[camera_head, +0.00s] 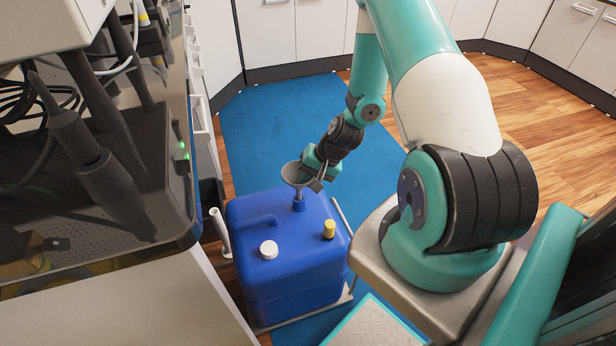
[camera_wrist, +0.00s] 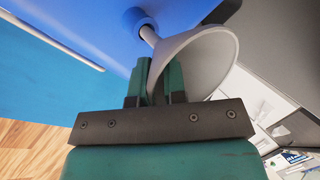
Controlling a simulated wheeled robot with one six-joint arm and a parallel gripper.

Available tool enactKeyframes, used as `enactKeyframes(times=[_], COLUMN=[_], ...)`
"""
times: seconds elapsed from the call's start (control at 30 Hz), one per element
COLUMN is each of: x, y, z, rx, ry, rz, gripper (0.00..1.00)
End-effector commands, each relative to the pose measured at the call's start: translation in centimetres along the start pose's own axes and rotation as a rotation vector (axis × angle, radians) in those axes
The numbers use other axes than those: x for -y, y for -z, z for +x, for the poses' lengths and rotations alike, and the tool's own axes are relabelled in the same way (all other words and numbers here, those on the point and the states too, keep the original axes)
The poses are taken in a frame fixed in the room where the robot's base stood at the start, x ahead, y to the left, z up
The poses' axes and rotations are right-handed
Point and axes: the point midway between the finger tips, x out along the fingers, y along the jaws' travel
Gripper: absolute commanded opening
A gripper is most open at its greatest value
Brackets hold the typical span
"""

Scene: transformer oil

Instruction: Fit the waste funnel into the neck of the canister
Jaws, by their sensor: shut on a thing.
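The blue canister (camera_head: 285,290) stands on a low trolley on the floor. Its neck (camera_head: 298,205) is on the top near the back, and in the wrist view it is a dark-ringed opening (camera_wrist: 138,20). The grey funnel (camera_head: 293,174) is over the neck, its cone (camera_wrist: 198,62) tilted in the wrist view. Its spout (camera_wrist: 149,36) reaches to the neck; whether it is seated fully I cannot tell. My gripper (camera_head: 312,184) is shut on the funnel, with its two green fingers (camera_wrist: 160,80) at the cone's side.
A white cap (camera_head: 268,250) and a yellow cap (camera_head: 329,229) are on the canister's top. A bench (camera_head: 150,270) with dark equipment stands close on the left. Blue mat (camera_head: 270,120) lies clear behind the canister.

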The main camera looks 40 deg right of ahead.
Motion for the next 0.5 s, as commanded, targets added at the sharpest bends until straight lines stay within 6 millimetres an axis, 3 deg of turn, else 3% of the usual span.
enactKeyframes(times=[0.5], x=[-0.7], y=[0.0], z=[1.2], rx=[0.0], ry=[0.0], rz=[0.0], gripper=[0.0])
